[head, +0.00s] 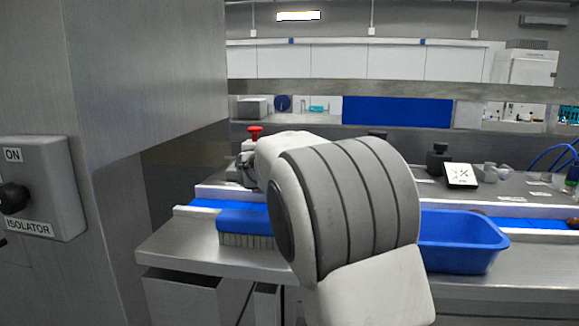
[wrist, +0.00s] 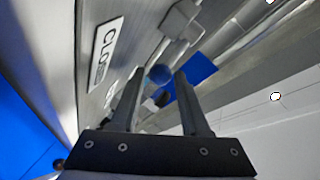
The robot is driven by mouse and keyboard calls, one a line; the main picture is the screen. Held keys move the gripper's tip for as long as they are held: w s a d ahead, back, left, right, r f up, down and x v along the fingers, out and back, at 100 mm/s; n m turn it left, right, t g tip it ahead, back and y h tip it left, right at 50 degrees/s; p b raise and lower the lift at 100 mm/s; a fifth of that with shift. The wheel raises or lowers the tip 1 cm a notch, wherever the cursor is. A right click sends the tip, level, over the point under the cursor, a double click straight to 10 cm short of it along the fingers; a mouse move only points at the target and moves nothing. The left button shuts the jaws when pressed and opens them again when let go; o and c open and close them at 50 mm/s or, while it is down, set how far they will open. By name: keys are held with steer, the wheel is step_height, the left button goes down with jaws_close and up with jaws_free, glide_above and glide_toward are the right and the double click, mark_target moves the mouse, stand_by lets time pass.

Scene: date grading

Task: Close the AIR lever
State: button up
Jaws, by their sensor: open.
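My gripper (wrist: 160,98) is open in the wrist view, with its two fingers pointing up the picture. A blue rounded end (wrist: 160,74), perhaps the AIR lever's knob, shows between and just beyond the fingertips. I cannot tell whether the fingers touch it. A label plate (wrist: 103,52) reading "CLO" lies on the metal panel to its left, with more lettering partly hidden by the left finger. No AIR label is readable. In the head view my arm hides the gripper, and I cannot make out the lever.
A blue tray (head: 462,243) and a brush with a blue back (head: 243,221) are at the bench's front. A red knob (head: 255,131) stands behind the belt (head: 205,203). An isolator switch box (head: 42,188) is on the left wall. A blue panel (head: 397,111) is at the back.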

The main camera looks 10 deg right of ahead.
steer(key=p+v, duration=0.1)
steer(key=v, duration=1.4)
steer(key=shift+c, duration=0.3)
